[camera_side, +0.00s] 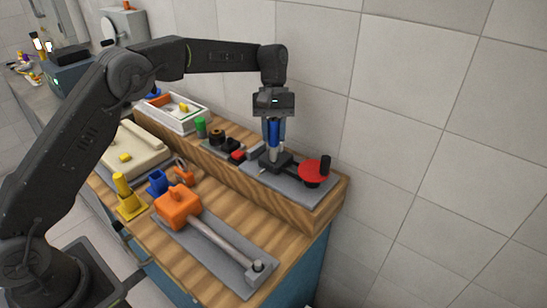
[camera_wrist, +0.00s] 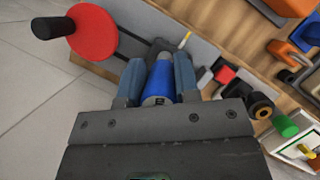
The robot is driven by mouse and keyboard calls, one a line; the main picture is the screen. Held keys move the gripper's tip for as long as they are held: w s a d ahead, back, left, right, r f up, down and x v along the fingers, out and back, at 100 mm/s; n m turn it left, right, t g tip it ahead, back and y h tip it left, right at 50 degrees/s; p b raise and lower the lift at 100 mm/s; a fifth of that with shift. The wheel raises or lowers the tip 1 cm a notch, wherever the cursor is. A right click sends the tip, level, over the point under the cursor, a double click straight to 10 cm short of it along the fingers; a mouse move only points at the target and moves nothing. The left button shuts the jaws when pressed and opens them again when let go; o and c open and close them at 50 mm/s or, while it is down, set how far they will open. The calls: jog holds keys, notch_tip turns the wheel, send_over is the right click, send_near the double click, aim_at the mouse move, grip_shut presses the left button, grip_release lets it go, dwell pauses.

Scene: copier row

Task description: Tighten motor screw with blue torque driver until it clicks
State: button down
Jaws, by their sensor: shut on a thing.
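The blue torque driver (camera_side: 273,132) is upright between the fingers of my gripper (camera_side: 273,138), which is shut on it. In the wrist view the driver's blue handle (camera_wrist: 158,84) shows between the two fingers of my gripper (camera_wrist: 160,74). Its pale lower end points down at a dark motor block (camera_side: 277,162) on a grey plate (camera_side: 308,191). The motor screw is hidden under the driver, so I cannot tell whether the tip sits in it.
A red disc with a black knob (camera_side: 314,171) stands right beside the block. Left are a green cylinder (camera_side: 200,127), black and red parts, and a white tray (camera_side: 172,124). In front lie an orange block (camera_side: 177,205) with a grey shaft and a yellow stand (camera_side: 127,204). A tiled wall is behind.

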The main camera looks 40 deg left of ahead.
jog(key=shift+a+m+y, duration=0.1)
jog(key=shift+m+y, duration=0.2)
jog(key=shift+m, duration=0.6)
jog(key=shift+r, duration=0.15)
jog(key=shift+r, duration=0.45)
jog(key=n+t+h, duration=0.1)
jog(key=n, duration=0.2)
jog(key=n+h, duration=0.1)
jog(key=n, duration=0.3)
jog(key=shift+w+t, duration=0.1)
jog(key=shift+t, duration=0.3)
jog(key=n+t, duration=0.1)
jog(key=n, duration=0.2)
jog(key=shift+w+n, duration=0.1)
jog(key=shift+n, duration=0.2)
jog(key=n+t, duration=0.1)
jog(key=n, duration=0.1)
jog(key=n+t, duration=0.1)
jog(key=n, duration=0.1)
jog(key=shift+w+d, duration=0.15)
jog(key=shift+d, duration=0.05)
jog(key=shift+f, duration=0.15)
